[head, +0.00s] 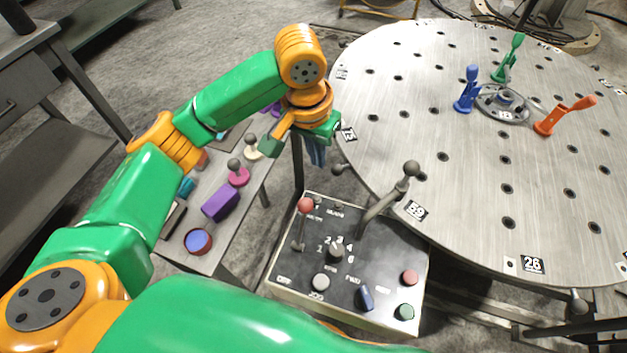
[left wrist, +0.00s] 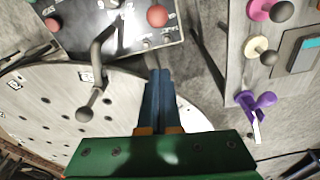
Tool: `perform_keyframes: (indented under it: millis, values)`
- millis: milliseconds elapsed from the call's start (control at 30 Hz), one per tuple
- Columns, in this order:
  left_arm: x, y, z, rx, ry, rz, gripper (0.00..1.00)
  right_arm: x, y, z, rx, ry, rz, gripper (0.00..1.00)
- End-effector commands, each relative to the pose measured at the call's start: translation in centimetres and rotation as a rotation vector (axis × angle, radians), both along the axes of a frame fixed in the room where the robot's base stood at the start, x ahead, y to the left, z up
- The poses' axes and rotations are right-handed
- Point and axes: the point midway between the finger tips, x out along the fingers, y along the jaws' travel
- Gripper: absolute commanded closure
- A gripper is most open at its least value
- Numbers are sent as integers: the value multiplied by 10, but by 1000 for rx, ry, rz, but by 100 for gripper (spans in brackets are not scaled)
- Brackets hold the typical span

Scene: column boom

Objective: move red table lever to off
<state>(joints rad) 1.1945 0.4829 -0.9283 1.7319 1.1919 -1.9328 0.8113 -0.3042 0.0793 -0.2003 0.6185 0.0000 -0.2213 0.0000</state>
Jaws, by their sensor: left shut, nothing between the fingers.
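The red-knobbed lever (head: 304,207) stands at the upper left of the black control panel (head: 290,285), with its knob toward the far edge and the "OFF" label near the panel's front left corner. Its red ball also shows in the left wrist view (left wrist: 157,16), at the top. My left gripper (head: 316,160) is above and beyond the panel's far edge, apart from the lever. Its blue fingers (left wrist: 160,85) are shut and empty in the left wrist view. My right gripper is not in view.
A large grey lever with a ball end (head: 411,168) rises from the panel beside the red one. The round perforated table (head: 450,120) fills the right, with blue, green and orange clamps. A side table (head: 202,262) at left holds several small objects.

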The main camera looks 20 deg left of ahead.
Motion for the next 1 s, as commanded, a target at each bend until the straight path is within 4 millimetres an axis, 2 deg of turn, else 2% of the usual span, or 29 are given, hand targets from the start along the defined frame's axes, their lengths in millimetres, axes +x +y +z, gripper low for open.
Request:
perform_keyframes:
  millis: [167,500,567,700,1000]
  values:
    - [3,-2,-29,1,5,1,100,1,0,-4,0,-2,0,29]
    - [13,-6,-102,1,3,1,100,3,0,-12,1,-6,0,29]
    - [1,-3,-92,1,-1,-2,100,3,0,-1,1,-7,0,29]
    - [-17,1,-89,1,0,-1,100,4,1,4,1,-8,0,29]
    - [-25,3,-89,1,-1,0,100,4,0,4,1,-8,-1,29]
